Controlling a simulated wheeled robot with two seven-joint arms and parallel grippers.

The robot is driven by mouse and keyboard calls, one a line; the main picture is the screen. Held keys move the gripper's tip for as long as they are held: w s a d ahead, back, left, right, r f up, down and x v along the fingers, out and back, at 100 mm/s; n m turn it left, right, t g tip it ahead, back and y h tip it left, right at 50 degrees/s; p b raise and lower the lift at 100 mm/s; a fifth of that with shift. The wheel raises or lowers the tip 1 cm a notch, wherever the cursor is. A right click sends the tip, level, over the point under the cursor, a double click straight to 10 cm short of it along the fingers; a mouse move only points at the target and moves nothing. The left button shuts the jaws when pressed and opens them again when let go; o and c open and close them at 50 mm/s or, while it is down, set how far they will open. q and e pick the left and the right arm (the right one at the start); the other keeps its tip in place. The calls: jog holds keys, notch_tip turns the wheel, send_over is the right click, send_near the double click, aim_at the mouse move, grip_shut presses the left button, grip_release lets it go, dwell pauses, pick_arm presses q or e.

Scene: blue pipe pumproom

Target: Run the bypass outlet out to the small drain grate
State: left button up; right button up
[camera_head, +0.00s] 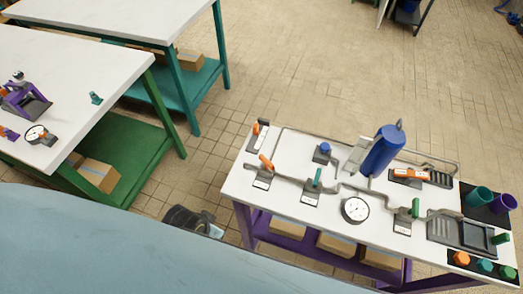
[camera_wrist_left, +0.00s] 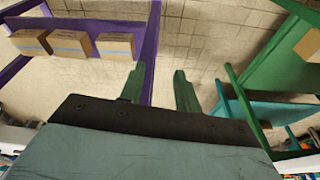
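The purple-legged bench (camera_head: 320,218) carries grey pipework around a tall blue cylinder (camera_head: 382,150). A small dark slotted grate (camera_head: 439,179) lies at the bench's far right. Just left of it is an orange-handled fitting (camera_head: 410,174) on a dark base; I cannot tell for sure whether this is the bypass outlet. A larger grey tray with a grate (camera_head: 462,236) sits nearer the front right. My left gripper shows in the left wrist view (camera_wrist_left: 159,88), its two green fingers apart and nothing between them, above the floor away from the bench top. My right gripper is not in view.
A round gauge (camera_head: 355,209), orange levers (camera_head: 266,162) and green valve handles (camera_head: 415,208) stand on the bench. Cups (camera_head: 480,197) and coloured caps (camera_head: 484,266) fill its right end. A green-legged table (camera_head: 70,90) stands left. Open tiled floor (camera_head: 300,70) lies behind.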

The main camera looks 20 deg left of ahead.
aim_at(266, 160)
pick_arm(q)
jog(key=w+d+r+m+h, duration=0.1)
jog(key=w+d+r+m, duration=0.1)
jog(key=w+d+r, duration=0.1)
jog(key=w+d+r+m+h, duration=0.1)
jog(key=w+d+r+m, duration=0.1)
jog(key=r, duration=0.4)
jog(key=w+d+r+m+h, duration=0.1)
jog(key=w+d+r+m, duration=0.2)
jog(key=w+d+r, duration=0.1)
jog(key=shift+w+d+r+h+p, duration=0.15)
jog(key=shift+d+r+h+p, duration=0.05)
jog(key=shift+d+h+p, duration=0.2)
jog(key=w+r+m+g, duration=0.1)
jog(key=w+r+m, duration=0.1)
jog(key=m, duration=0.1)
jog(key=w+d+r+m+g, duration=0.1)
jog(key=w+r+m, duration=0.1)
jog(key=w+m, duration=0.1)
jog(key=w+r+m+g, duration=0.1)
jog(key=w+r+m, duration=0.2)
jog(key=m, duration=0.2)
jog(key=shift+d+h, duration=0.3)
jog(key=w+a+r+m+g, duration=0.2)
jog(key=w+a+r+m, duration=0.2)
jog(key=a+r, duration=0.25)
jog(key=shift+y, duration=0.4)
jog(key=x, duration=1.2)
jog(key=shift+d+f, duration=0.3)
jog(key=shift+c, duration=0.2)
